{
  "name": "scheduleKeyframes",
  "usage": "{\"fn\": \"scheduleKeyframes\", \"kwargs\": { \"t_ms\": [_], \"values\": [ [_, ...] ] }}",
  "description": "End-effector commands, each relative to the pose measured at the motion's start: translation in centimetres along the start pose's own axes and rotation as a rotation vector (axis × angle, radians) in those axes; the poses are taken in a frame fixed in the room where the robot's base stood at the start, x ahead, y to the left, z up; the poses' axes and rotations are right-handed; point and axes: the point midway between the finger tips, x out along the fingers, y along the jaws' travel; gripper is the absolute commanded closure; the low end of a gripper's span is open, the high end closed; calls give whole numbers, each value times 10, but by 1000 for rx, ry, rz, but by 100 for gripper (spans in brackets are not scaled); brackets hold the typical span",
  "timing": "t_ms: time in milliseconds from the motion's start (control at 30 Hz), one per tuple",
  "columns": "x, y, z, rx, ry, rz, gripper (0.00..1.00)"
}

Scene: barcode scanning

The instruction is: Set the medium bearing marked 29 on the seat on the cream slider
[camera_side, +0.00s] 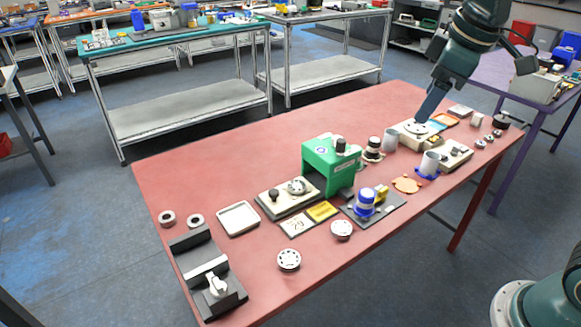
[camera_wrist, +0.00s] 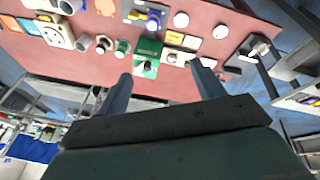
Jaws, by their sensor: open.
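My gripper (camera_side: 428,110) hangs over the far right part of the red table, above a cream box with a round top (camera_side: 405,128). In the wrist view its two fingers (camera_wrist: 163,90) stand wide apart with nothing between them. A cream plate (camera_side: 268,208) with a black knob and a grey round piece lies at the green arch; it looks like the cream slider. Round metal bearing-like parts lie at the front, one (camera_side: 288,260) near the edge and another (camera_side: 341,230) to its right. Their markings are too small to read, so I cannot tell which is 29.
The green arch (camera_side: 318,155) stands mid-table, also in the wrist view (camera_wrist: 148,52). A blue-topped fixture (camera_side: 364,205), a white tray (camera_side: 238,218) and a black rail fixture (camera_side: 195,250) occupy the front and left. Two rings (camera_side: 167,218) lie at the left.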

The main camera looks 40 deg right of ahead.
Motion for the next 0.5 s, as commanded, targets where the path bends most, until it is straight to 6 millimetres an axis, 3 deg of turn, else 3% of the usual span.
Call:
{"fn": "scheduleKeyframes", "kwargs": {
  "t_ms": [200,500],
  "values": [
    [-12,-19,52,157,61,9,32],
    [-8,-49,114,358,135,4,32]
  ]
}}
